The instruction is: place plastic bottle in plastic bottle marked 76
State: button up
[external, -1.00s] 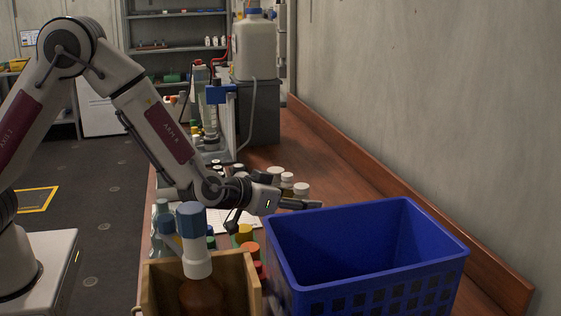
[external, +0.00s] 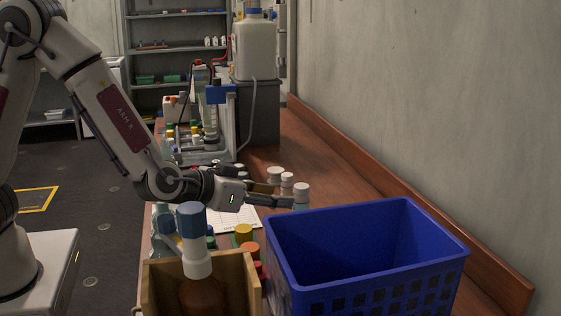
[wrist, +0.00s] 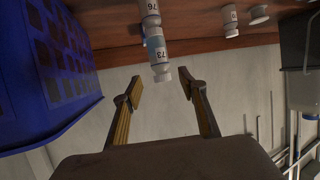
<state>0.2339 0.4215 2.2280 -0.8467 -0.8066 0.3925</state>
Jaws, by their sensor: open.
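A white plastic bottle marked 76 (wrist: 150,8) shows at the top of the wrist view, partly cut off by the frame edge. A similar white bottle marked 73 (wrist: 157,50) is beside it, overlapping it in the picture, with its cap towards my fingers. My gripper (wrist: 160,78) is open and empty, and the cap of bottle 73 shows between its fingertips. In the external view my gripper (external: 280,195) is beside several white-capped bottles (external: 301,194) behind the blue crate; their numbers cannot be read there.
The empty-looking blue crate (external: 370,285) stands at the front right of the bench, close to the bottles. A wooden box (external: 250,285) with a brown, blue-topped bottle (external: 197,265) is at the front left. Two white bottles (wrist: 230,20) stand apart in the wrist view.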

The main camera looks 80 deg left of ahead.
jog(key=shift+v, duration=1.65)
jog(key=s+d+r+m+g+h, duration=0.25)
jog(key=s+d+r+h, duration=0.4)
jog(key=s+r, duration=0.4)
jog(key=s+a+f+m+g, duration=0.1)
jog(key=s+a+g, duration=0.1)
jog(key=s, duration=1)
jog(key=s+a+f+m+g+y, duration=0.1)
jog(key=s+a, duration=0.4)
jog(key=s, duration=0.8)
jog(key=shift+f+g, duration=0.2)
jog(key=shift+g, duration=0.45)
